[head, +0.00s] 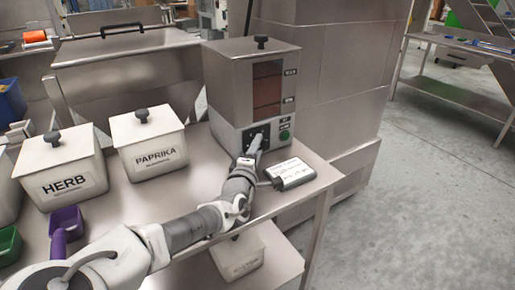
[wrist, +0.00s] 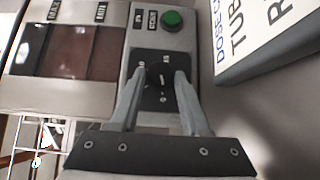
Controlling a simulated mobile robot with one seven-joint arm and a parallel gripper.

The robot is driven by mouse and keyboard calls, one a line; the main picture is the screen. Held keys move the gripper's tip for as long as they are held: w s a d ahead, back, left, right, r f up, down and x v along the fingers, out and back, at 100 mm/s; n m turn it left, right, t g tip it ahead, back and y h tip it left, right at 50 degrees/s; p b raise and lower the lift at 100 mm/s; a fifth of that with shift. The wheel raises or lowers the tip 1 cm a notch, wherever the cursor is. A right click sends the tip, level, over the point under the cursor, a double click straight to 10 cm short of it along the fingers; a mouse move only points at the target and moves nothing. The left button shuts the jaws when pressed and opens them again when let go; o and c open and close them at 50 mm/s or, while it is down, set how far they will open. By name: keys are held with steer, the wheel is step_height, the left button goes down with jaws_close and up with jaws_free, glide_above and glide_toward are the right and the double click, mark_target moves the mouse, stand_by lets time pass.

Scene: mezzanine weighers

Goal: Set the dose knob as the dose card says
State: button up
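The dose knob (wrist: 160,76) is a round black knob on a black dial plate with pale numbers, on the front of the grey doser (head: 226,92). My gripper (wrist: 160,80) is at the knob, with one finger on each side. I cannot tell whether the fingers press on it or stand slightly apart. The fingers and the knob's dark colour make its setting hard to read. The dose card (head: 291,173) lies on the table to the right of my gripper in the head view. Its large letters partly show in the wrist view (wrist: 262,35), but the dose is not legible.
A green button (wrist: 172,19) sits beside the dial plate. White bins marked PAPRIKA (head: 150,142) and HERB (head: 62,172) stand left on the steel table (head: 190,190). A purple scoop (head: 65,225) lies in front of them. Open floor is to the right.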

jaws_close()
steer(key=shift+r+p, duration=0.2)
steer(key=shift+p, duration=0.3)
